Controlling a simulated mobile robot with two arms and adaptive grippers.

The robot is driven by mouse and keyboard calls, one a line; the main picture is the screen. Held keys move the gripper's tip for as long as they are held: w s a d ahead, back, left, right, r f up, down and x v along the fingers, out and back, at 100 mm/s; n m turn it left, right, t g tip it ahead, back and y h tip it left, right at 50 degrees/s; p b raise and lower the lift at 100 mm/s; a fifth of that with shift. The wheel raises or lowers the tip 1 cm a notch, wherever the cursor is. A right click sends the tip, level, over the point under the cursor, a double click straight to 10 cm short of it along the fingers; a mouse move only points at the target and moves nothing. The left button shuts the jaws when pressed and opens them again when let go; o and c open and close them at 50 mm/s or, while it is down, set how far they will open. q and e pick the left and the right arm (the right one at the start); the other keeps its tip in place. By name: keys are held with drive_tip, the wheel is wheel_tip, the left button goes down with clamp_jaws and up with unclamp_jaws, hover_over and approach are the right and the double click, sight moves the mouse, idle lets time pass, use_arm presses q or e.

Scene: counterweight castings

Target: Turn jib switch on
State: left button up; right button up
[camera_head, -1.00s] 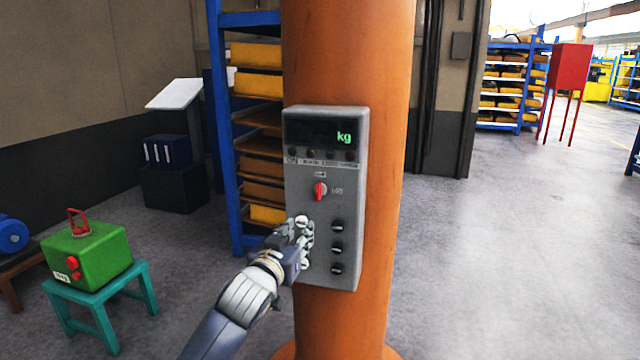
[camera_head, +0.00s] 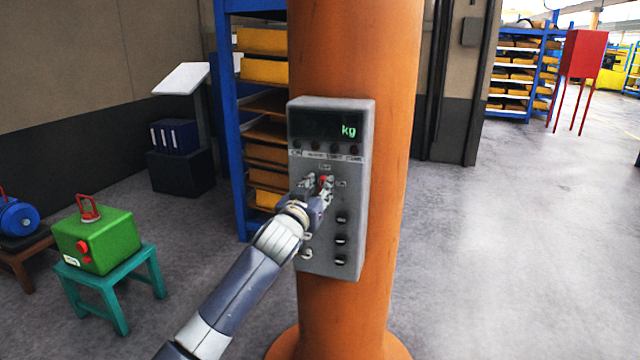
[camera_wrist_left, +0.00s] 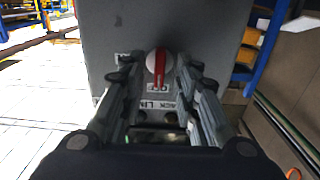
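The grey control box (camera_head: 350,262) is fixed to the orange column. Its jib switch, a round knob with a red pointer bar, is mostly hidden behind my fingers in the head view, with a bit of red (camera_head: 323,180) showing. The wrist view is upside down and shows the switch (camera_wrist_left: 158,66) clearly, its red bar upright and in line with the OFF label. My left gripper (camera_head: 318,184) is at the box face, also seen in the wrist view (camera_wrist_left: 157,72). Its fingers are apart, one on each side of the knob. I cannot tell whether they touch it. My right gripper is not in view.
The display (camera_head: 327,125) shows green "kg" above the switch. Several dark knobs (camera_head: 341,240) sit below on the right. The orange column (camera_head: 340,50) stands behind. A green box (camera_head: 105,240) rests on a teal stool (camera_head: 118,285) at left.

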use_arm(q)
drive_tip(key=shift+w+d, duration=0.25)
drive_tip(key=shift+w, duration=0.45)
drive_tip(key=shift+c, duration=0.5)
clamp_jaws()
